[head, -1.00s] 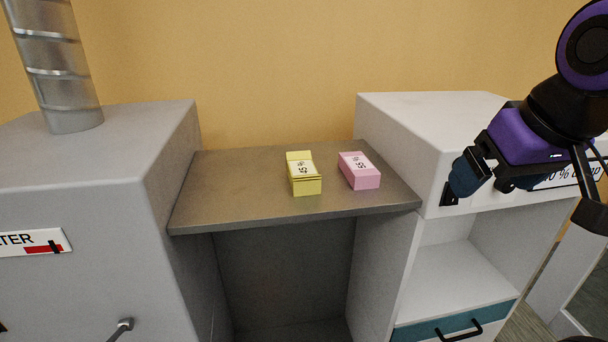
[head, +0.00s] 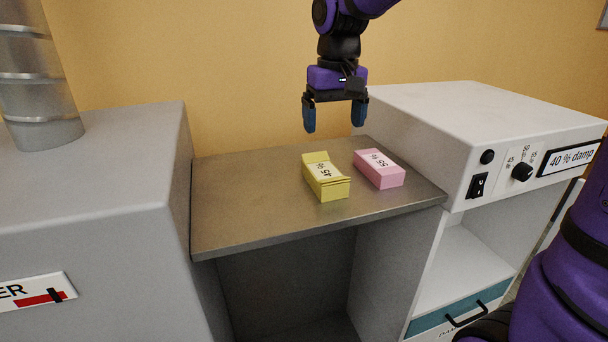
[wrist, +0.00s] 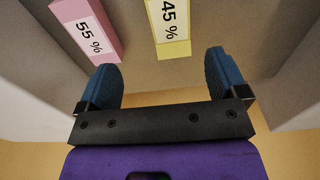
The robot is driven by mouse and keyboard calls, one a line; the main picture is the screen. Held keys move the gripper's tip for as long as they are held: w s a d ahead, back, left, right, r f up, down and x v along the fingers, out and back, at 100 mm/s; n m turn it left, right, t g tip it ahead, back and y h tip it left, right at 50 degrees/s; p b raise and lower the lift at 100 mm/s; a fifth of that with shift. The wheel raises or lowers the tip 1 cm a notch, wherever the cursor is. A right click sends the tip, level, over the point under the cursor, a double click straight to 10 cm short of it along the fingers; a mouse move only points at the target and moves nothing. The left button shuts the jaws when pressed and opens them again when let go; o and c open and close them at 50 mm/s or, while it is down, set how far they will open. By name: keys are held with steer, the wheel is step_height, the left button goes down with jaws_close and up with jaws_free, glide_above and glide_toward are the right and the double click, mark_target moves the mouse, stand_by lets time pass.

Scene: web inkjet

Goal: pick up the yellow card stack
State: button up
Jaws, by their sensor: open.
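The yellow card stack (head: 327,182) lies on the grey shelf between two machines, with a white label reading 45 %. A pink card stack (head: 379,168) labelled 55 % lies just to its right. My gripper (head: 335,128) is open and empty, fingers pointing down, above the back part of the shelf and apart from both stacks. In the wrist view the yellow stack (wrist: 172,48) is cut by the top edge and lies beyond the gap between my blue fingertips (wrist: 161,68). The pink stack (wrist: 90,28) is at upper left there.
The grey shelf (head: 232,220) has free room left of the yellow stack. A grey machine (head: 90,190) stands at the left with a metal duct on top. A white machine (head: 470,115) with a knob and switch rises at the right. A yellow wall (head: 230,60) stands behind.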

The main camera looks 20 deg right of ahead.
steer(key=w+a, duration=0.1)
steer(key=w, duration=0.1)
glide_above(324, 170)
steer(key=w, duration=0.1)
step_height(324, 170, down, 6)
steer(key=shift+w, duration=0.1)
steer(key=shift+s+f, duration=0.2)
steer(key=shift+f, duration=0.75)
steer(key=shift+s+f, duration=0.2)
steer(key=shift+f, duration=0.7)
steer(key=shift+s+f, duration=0.2)
steer(key=shift+f, duration=0.75)
steer(key=c, duration=1.1)
